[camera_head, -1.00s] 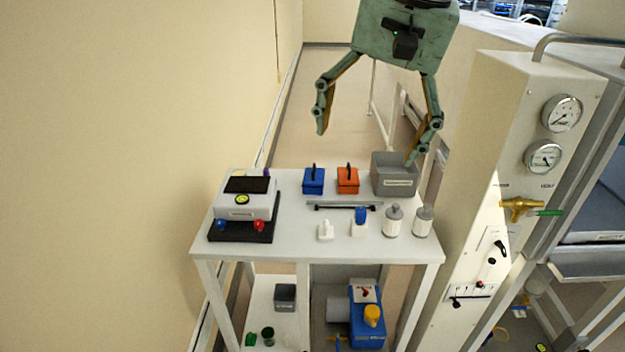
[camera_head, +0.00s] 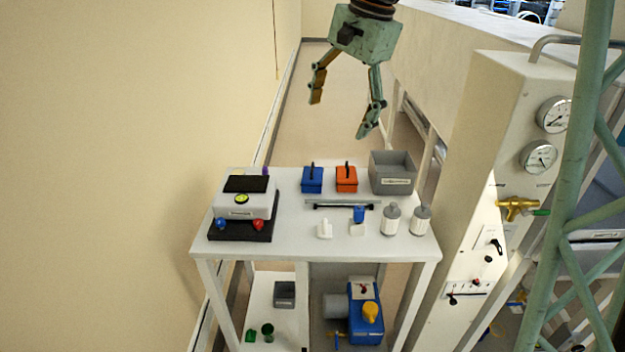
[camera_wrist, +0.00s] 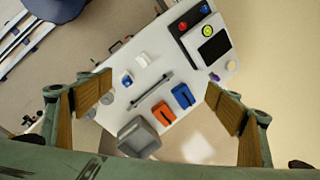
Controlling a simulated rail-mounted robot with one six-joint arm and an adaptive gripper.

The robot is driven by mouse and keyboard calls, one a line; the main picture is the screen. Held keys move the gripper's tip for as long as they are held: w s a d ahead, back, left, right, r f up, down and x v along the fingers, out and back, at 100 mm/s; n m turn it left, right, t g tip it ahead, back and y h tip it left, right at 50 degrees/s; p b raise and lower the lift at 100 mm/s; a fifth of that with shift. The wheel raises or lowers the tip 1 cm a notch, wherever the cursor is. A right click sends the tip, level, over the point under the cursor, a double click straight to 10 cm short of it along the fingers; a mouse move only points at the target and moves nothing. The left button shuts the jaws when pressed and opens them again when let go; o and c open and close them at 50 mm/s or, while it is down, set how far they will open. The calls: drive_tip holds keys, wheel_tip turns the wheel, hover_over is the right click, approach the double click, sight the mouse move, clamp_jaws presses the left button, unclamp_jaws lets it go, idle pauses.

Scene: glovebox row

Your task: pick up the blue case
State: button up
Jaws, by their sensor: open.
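The blue case (camera_head: 312,180) stands upright on the white table, near its back edge, with a dark handle on top. An orange case (camera_head: 346,178) of like shape stands just to its right. In the wrist view the blue case (camera_wrist: 183,96) lies between the fingers' sides, beside the orange case (camera_wrist: 163,114). My gripper (camera_head: 340,118) is open and empty. It hangs above and behind the table, well apart from the blue case. In the wrist view its two wood-toned finger pads (camera_wrist: 160,115) are spread wide at left and right.
On the table (camera_head: 285,228) stand a grey bin (camera_head: 393,184), a white device on a black base (camera_head: 242,232), a dark bar (camera_head: 342,206) and two white bottles (camera_head: 391,221). A wall is at left; a panel with gauges (camera_head: 482,190) is at right.

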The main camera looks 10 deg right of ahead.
drive_tip(key=w+d+f+m, duration=0.1)
drive_tip(key=w+f+m, duration=0.3)
drive_tip(key=w, duration=0.6)
drive_tip(key=m+g+y+p, duration=0.1)
drive_tip(key=m+y+p, duration=0.15)
drive_tip(key=m, duration=0.35)
hover_over(317, 173)
drive_tip(key=s+d, duration=0.1)
drive_tip(key=d, duration=0.2)
wheel_tip(317, 173, down, 22)
drive_tip(key=shift+d+f, duration=0.2)
drive_tip(key=shift+f+h, duration=0.1)
drive_tip(key=shift+h, duration=0.15)
drive_tip(key=shift+x, duration=4.2)
drive_tip(key=shift+a, duration=0.1)
drive_tip(key=shift+f, duration=0.1)
